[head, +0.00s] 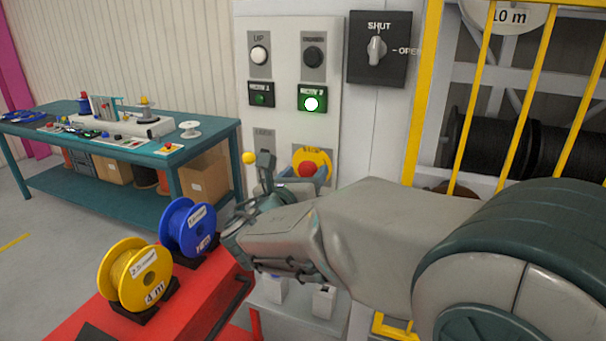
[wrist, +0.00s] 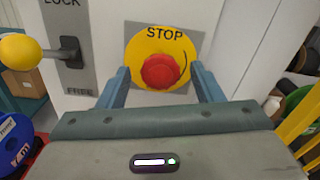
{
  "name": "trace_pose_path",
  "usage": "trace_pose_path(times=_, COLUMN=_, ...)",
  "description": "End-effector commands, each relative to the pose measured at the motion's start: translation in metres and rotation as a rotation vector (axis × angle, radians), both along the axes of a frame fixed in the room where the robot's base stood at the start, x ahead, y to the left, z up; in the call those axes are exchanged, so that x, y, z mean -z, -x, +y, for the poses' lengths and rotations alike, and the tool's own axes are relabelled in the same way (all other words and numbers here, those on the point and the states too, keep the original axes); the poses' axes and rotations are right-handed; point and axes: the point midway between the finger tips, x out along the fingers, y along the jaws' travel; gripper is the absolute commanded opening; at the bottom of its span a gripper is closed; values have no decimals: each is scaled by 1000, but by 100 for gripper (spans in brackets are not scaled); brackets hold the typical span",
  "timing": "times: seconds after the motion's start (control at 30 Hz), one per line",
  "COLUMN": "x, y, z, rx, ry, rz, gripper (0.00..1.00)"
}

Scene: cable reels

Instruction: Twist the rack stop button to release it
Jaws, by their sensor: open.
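The rack stop button (head: 306,169) is a red knob on a yellow disc on the grey control panel. In the wrist view the red knob (wrist: 160,72) sits below the word STOP, with a curved black mark on the disc to its right. My gripper (wrist: 160,85) is open, its two blue fingers on either side of the knob in the picture. I cannot tell whether either finger touches it. In the head view my gripper (head: 293,176) is in front of the button and hides its lower part.
A lever with a yellow ball (wrist: 20,52) is left of the button, by the labels LOCK and FREE. A SHUT/OPEN switch (head: 376,50) is above right. A red cart (head: 190,305) with blue and yellow reels stands below left. Yellow bars (head: 425,90) are at right.

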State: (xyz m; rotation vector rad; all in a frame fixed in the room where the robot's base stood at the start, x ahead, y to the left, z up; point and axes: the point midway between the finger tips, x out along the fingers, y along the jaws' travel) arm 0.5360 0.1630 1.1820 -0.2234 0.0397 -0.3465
Motion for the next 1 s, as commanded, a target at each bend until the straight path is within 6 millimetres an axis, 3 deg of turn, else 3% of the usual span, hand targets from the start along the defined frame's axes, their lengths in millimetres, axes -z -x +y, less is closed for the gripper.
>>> trace_pose_path(times=0.2, x=0, y=0, z=0, rx=0, ry=-1, rz=0, gripper=57)
trace_pose_path(times=0.37, x=0, y=0, z=0, rx=0, ry=-1, rz=0, gripper=15)
trace_pose_path(times=0.73, x=2, y=0, z=0, rx=1, ry=-47, rz=-18, gripper=15)
trace_pose_path(times=1.0, x=5, y=0, z=-1, rx=1, ry=-209, rz=-80, gripper=15)
